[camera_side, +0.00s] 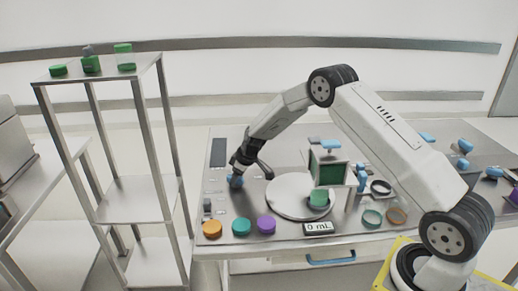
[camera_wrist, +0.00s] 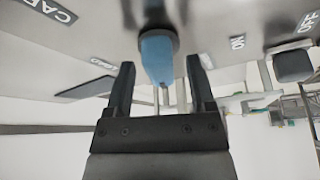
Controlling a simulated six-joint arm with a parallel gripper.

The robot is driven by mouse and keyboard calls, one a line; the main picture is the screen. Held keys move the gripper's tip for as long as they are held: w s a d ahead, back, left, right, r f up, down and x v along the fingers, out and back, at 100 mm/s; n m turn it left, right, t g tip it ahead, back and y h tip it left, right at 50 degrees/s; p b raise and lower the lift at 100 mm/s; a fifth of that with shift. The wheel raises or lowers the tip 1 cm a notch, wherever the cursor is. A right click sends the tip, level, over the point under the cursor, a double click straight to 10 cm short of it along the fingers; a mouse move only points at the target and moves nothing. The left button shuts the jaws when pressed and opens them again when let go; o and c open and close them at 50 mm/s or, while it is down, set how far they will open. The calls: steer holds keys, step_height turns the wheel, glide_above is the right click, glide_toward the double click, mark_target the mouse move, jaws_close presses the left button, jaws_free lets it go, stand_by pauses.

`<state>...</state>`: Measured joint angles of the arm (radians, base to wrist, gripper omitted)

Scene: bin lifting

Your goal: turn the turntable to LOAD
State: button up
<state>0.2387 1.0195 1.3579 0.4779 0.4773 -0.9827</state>
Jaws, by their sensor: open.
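The turntable (camera_side: 285,204) is a round white disc on the bench, with a green-topped clear vessel (camera_side: 319,198) at its right side. A blue knob (camera_side: 236,183) stands on the panel left of the disc. In the wrist view the blue knob (camera_wrist: 158,58) sits on a dark round base, between the fingertips of my gripper (camera_wrist: 159,66). My gripper is open, with a finger on each side of the knob and visible gaps. In the side view my gripper (camera_side: 238,166) is right at the knob and partly covers it.
A black switch (camera_wrist: 292,66) lies right of the knob, between ON and OFF labels. Orange (camera_side: 212,229), teal (camera_side: 241,226) and purple (camera_side: 267,224) caps line the front edge. A green-panelled stand (camera_side: 328,169) rises behind the disc. A metal shelf (camera_side: 135,188) stands at left.

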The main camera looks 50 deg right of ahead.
jaws_close()
steer(key=shift+m, duration=0.6)
steer(key=shift+a+m+h, duration=0.1)
steer(key=shift+m+h, duration=1.2)
steer(key=shift+m, duration=1.3)
steer(key=shift+a+f+m+g+h, duration=0.1)
steer(key=shift+m+g+h, duration=0.3)
steer(key=shift+m, duration=1.15)
steer(key=shift+m+g+h, duration=0.2)
steer(key=shift+m+h, duration=0.4)
steer(key=shift+m, duration=0.95)
